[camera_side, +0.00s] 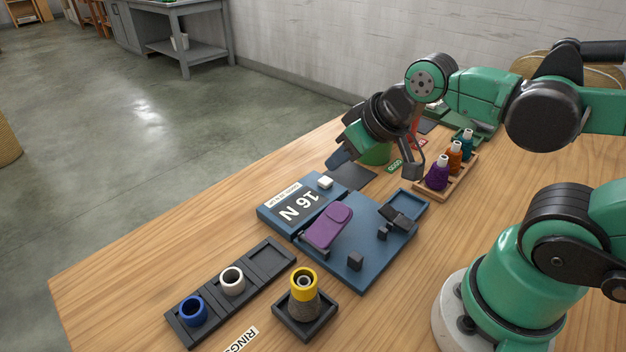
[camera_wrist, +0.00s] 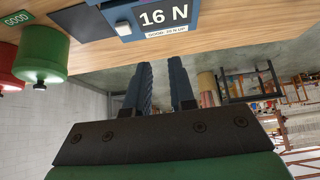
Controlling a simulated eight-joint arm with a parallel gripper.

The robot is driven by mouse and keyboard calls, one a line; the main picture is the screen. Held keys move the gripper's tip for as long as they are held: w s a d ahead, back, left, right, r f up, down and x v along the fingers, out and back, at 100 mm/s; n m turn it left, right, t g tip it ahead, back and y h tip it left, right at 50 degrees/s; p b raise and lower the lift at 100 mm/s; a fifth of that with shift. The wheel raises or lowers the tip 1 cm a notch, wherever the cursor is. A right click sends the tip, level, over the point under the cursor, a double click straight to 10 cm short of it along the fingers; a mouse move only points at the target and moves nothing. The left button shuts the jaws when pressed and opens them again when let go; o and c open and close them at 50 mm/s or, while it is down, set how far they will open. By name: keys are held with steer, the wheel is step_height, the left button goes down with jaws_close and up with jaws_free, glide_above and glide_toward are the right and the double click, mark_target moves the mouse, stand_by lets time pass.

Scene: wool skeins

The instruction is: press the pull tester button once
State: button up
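The pull tester (camera_side: 264,213) is a blue unit whose dark display reads 16 N. A small white button (camera_side: 325,182) sits near its far end. In the wrist view the tester's display (camera_wrist: 165,16) and white button (camera_wrist: 123,28) are at the top, beyond my fingertips. My gripper (camera_side: 340,160) hangs above and beyond the tester, apart from the button. In the wrist view my gripper (camera_wrist: 160,66) shows two dark fingers with an empty gap between them. A purple skein (camera_side: 328,226) lies on the blue fixture plate (camera_side: 362,268) beside the display.
A wooden rack (camera_side: 462,177) holds purple, orange and teal spools. A ring tray (camera_side: 270,262) and a yellow-topped cone (camera_side: 304,300) are in front. The table's left side is clear.

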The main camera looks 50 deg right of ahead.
jaws_close()
stand_by(0.8)
stand_by(0.5)
steer(key=n+t+y, duration=0.2)
steer(key=n, duration=0.9)
glide_above(330, 181)
steer(key=shift+f, duration=0.1)
steer(key=shift+f, duration=0.1)
steer(key=shift+f, duration=4.3)
steer(key=shift+r, duration=0.1)
